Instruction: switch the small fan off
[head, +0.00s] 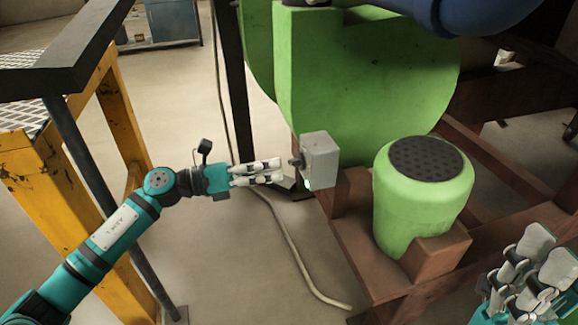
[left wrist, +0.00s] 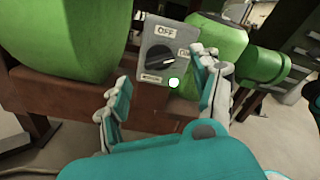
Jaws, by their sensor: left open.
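The fan's grey switch box (head: 320,160) stands at the left edge of the rusty frame, beside the green fan housing (head: 370,90). In the left wrist view its face shows a dark rotary knob (left wrist: 158,59) with a pale mark toward the right. An OFF label (left wrist: 166,31) is above the knob, and a lower-left label is too small to read. A pale green lamp (left wrist: 174,83) glows at the bottom. My left gripper (head: 277,172) is open, its fingers pointing at the knob, apparently short of it. My right gripper (head: 535,270) is at the lower right, its opening unclear.
A green motor (head: 425,190) with a dark perforated top sits on the rusty frame (head: 370,255) right of the box. A yellow stand (head: 110,110) is at the left. A pale hose (head: 290,240) lies on the floor below my left gripper. Open floor lies between stand and frame.

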